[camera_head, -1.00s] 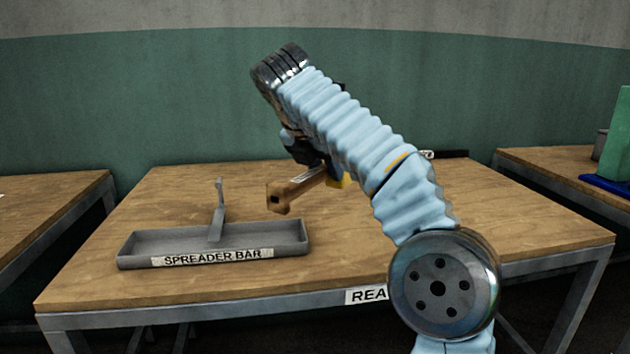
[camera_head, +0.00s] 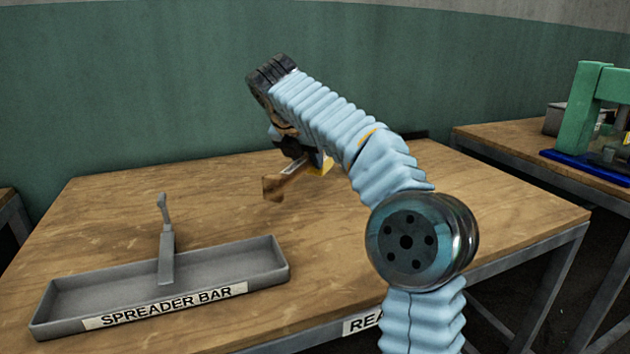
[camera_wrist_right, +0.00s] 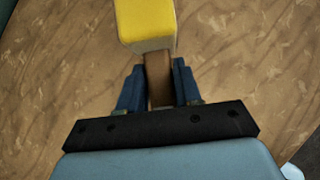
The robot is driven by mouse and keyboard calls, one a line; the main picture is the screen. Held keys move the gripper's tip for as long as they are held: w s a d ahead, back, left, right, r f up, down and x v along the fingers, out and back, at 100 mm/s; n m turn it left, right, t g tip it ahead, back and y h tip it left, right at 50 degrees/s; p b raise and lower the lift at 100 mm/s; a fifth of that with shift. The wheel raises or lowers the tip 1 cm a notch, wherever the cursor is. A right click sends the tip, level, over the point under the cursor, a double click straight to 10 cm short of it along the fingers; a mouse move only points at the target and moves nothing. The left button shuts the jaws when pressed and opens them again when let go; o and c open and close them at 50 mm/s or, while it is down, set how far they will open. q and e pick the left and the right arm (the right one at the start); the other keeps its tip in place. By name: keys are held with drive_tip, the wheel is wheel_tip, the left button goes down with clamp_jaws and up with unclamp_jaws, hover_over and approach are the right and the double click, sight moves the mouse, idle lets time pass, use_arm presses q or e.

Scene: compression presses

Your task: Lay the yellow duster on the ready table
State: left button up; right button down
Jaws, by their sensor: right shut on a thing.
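The yellow duster has a yellow block (camera_wrist_right: 147,24) on a brown wooden handle (camera_wrist_right: 159,72) in the right wrist view. My right gripper (camera_wrist_right: 159,92) is shut on the handle, with one blue finger on each side. In the head view the handle (camera_head: 284,183) and a little of the yellow part (camera_head: 322,168) show below my right arm, which hides the rest. The duster is over the wooden top of the ready table (camera_head: 490,205); I cannot tell how high. The table's front label, partly hidden by my arm, reads "REA". My left gripper is not in view.
Another table at the right bears a green press (camera_head: 584,110) with a blue base. The ready table's right side is clear.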

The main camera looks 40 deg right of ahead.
sight(308, 160)
drive_tip(key=x, duration=0.3)
drive_tip(key=shift+s+d+f, duration=0.1)
drive_tip(key=shift+s+d, duration=0.15)
drive_tip(key=shift+s, duration=0.05)
drive_tip(key=shift+d+f, duration=0.15)
drive_tip(key=shift+f, duration=0.75)
drive_tip(key=shift+d+f, duration=0.1)
drive_tip(key=shift+f, duration=0.85)
drive_tip(key=c, duration=0.8)
unclamp_jaws()
drive_tip(key=shift+f, duration=0.1)
drive_tip(key=v, duration=1.2)
drive_tip(key=shift+w+d, duration=0.1)
